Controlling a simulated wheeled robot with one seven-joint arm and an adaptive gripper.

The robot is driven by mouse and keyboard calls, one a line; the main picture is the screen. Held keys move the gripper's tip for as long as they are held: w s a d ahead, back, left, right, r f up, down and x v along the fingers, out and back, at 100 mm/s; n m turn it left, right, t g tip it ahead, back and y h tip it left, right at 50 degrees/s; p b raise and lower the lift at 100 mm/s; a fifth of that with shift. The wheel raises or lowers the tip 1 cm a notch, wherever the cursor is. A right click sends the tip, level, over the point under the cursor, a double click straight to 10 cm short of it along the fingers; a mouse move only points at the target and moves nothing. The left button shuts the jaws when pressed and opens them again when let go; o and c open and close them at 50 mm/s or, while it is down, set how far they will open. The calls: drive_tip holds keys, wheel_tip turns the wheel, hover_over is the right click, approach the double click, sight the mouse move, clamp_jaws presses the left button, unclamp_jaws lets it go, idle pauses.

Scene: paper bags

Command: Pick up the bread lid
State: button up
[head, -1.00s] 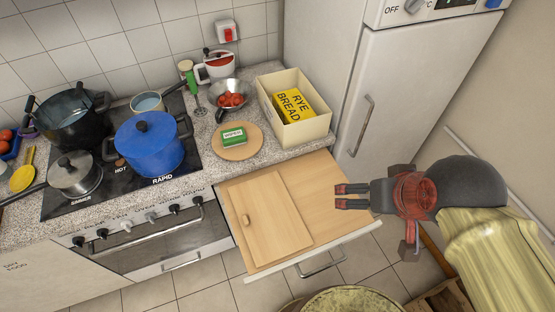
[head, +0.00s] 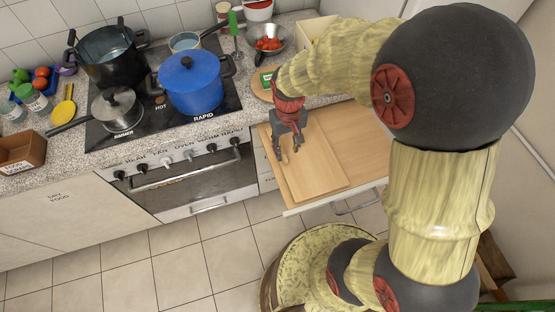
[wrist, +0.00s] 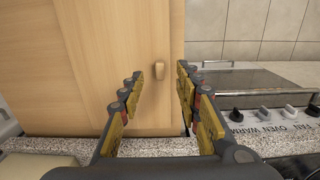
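The bread lid (head: 320,165) is a flat light-wood panel lying on the pulled-out wooden surface (head: 362,125) below the counter. It also fills the upper left of the wrist view (wrist: 85,60). Its small wooden knob (wrist: 159,72) shows between my fingers in the wrist view; in the head view my gripper hides it. My gripper (head: 287,147) is open and empty, over the left part of the lid. Its two fingers also show in the wrist view (wrist: 160,84), on either side of the knob in the picture. Whether they touch anything is unclear.
The counter edge, a blue pot (head: 190,85), a black pot (head: 105,55) and a saucepan (head: 117,108) are left of my gripper. A bowl of tomatoes (head: 268,40) stands behind. My arm mostly hides the cream bread box (head: 312,30). Floor in front is clear.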

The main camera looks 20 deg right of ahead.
sight(286, 161)
drive_tip(key=shift+w+a, duration=0.1)
drive_tip(key=shift+w, duration=0.15)
drive_tip(key=shift+f+b, duration=0.3)
drive_tip(key=shift+f, duration=0.6)
drive_tip(key=f+b, duration=0.1)
drive_tip(key=f, duration=0.1)
drive_tip(key=f+b, duration=0.1)
drive_tip(key=f, duration=0.2)
drive_tip(key=shift+s+f, duration=0.2)
drive_tip(key=shift+f, duration=0.15)
drive_tip(key=shift+c, duration=1.1)
clamp_jaws()
